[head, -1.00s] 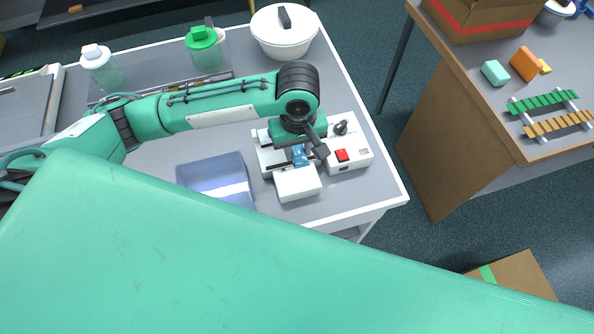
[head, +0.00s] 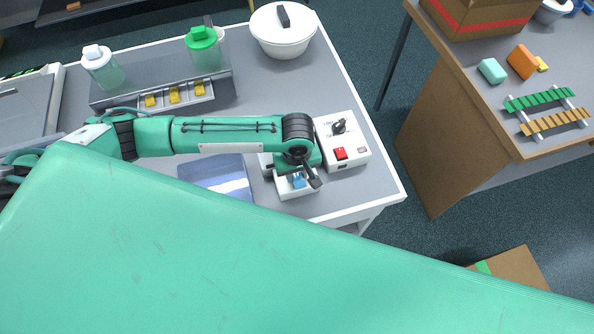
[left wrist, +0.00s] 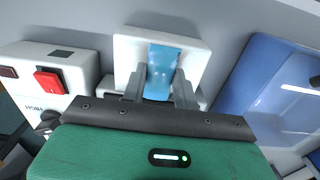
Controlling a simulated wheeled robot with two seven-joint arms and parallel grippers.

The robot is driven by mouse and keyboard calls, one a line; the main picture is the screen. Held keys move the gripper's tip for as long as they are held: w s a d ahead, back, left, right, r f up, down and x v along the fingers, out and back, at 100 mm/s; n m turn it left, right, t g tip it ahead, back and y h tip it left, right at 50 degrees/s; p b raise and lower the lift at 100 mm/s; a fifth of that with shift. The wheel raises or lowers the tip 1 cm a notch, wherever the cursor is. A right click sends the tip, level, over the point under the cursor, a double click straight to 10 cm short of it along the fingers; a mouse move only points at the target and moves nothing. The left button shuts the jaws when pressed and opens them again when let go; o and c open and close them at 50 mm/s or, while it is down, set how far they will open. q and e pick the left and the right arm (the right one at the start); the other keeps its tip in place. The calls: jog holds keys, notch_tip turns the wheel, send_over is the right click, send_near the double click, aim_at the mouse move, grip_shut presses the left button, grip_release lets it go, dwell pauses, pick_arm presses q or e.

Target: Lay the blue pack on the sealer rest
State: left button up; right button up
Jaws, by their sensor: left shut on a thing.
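The blue pack (head: 299,181) is between the fingers of my left gripper (head: 294,176) in the head view. In the left wrist view the pack (left wrist: 162,66) shows as a shiny blue strip, with the left gripper's fingers (left wrist: 160,82) shut on its two sides. It is over the white sealer rest (head: 309,190), which also shows in the left wrist view (left wrist: 196,58). I cannot tell whether the pack touches the rest. My wrist hides part of the rest and of the sealer. The sealer's white control box (head: 332,150) has a red switch. My right gripper is not in view.
A blue bin (head: 236,168) stands left of the rest. Behind my arm is a holder (head: 196,98) with several yellow pieces. Two bottles (head: 103,66) (head: 203,47) and a white lidded pot (head: 282,36) stand at the back. A second table (head: 475,90) is at the right.

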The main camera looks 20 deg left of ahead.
aim_at(297, 176)
pick_arm(q)
jog(key=shift+f, duration=0.1)
jog(key=o, duration=0.9)
jog(key=shift+o, duration=0.2)
notch_tip(297, 176, up, 12)
jog(key=b, duration=0.2)
jog(key=shift+s, duration=0.1)
